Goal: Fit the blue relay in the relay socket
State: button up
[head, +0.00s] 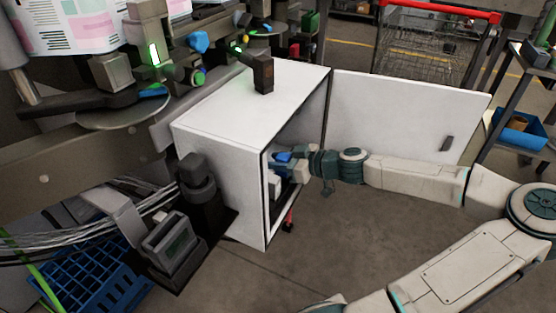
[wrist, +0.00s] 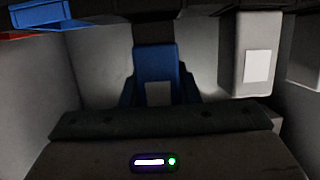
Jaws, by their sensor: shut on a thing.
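The blue relay (wrist: 155,62), with a pale label on its face, is at the centre of the wrist view, inside the white cabinet. A dark part stands directly behind and above the relay in the wrist view. I cannot tell whether it is the relay socket, or whether the relay touches it.
The white cabinet (head: 222,128) has its door (head: 405,110) swung open to the right. Inside, a grey block with a white label (wrist: 257,55) stands right of the relay, and a blue item (wrist: 42,14) is at upper left. Cabinet walls are close on both sides.

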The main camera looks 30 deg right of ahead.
jog(key=shift+f+b, duration=0.35)
jog(key=shift+f, duration=0.25)
jog(key=o, duration=1)
jog(key=shift+o, duration=0.2)
jog(key=p+v, duration=0.3)
jog(key=v, duration=1)
jog(key=shift+s+d+r, duration=0.25)
jog(key=shift+s, duration=0.05)
